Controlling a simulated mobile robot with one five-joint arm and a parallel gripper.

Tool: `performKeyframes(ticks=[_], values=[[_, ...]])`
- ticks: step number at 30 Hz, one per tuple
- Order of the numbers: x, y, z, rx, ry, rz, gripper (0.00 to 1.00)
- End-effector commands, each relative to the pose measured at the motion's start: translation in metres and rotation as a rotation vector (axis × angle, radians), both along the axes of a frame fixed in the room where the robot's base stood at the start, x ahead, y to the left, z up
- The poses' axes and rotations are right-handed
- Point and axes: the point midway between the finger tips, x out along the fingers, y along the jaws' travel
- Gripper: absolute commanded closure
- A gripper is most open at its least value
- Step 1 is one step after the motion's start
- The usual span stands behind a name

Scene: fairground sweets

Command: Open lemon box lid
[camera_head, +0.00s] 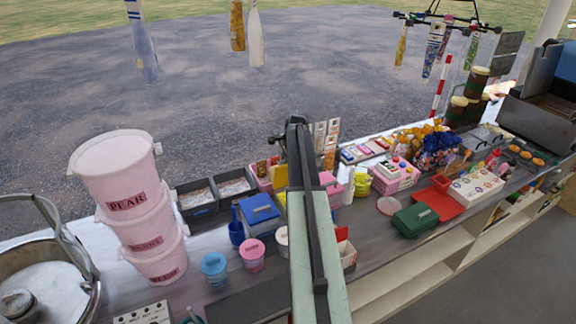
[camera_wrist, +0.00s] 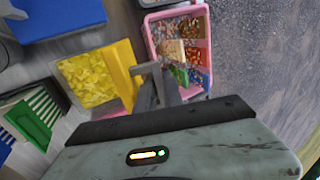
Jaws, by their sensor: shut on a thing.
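The lemon box (camera_wrist: 88,80) is in the wrist view, left of centre, with yellow sweets showing inside. Its yellow lid (camera_wrist: 122,62) is raised along the box's right side, so the inside shows. My gripper (camera_wrist: 157,88) is shut at the lid, by a grey bracket-like handle (camera_wrist: 147,68). Its fingertips are partly hidden, so the exact contact is hard to see. In the head view my arm covers most of this spot.
A pink compartment tray (camera_wrist: 180,14) of mixed sweets is close on the right. A blue lid (camera_wrist: 60,15) and a green box (camera_wrist: 35,118) lie to the left. Pink pear buckets (camera_head: 115,165) and blue and pink tubs stand left of my arm in the head view.

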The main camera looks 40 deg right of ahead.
Motion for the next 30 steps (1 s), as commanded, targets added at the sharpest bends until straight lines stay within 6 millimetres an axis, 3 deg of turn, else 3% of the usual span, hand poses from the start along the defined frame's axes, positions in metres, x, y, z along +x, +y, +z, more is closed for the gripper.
performKeyframes(ticks=[8, 16, 23, 24, 25, 30], values=[[0.011, -0.003, -0.002, -0.001, -0.002, 0.001, 1.0], [0.04, -0.012, -0.013, -0.002, -0.006, 0.001, 0.98], [0.043, -0.011, -0.013, -0.001, -0.009, 0.002, 0.95], [0.044, -0.011, -0.013, 0.0, -0.009, 0.002, 0.69], [0.044, -0.011, -0.013, 0.0, -0.009, 0.002, 0.64], [0.044, -0.01, -0.014, 0.0, -0.009, 0.003, 0.64]])
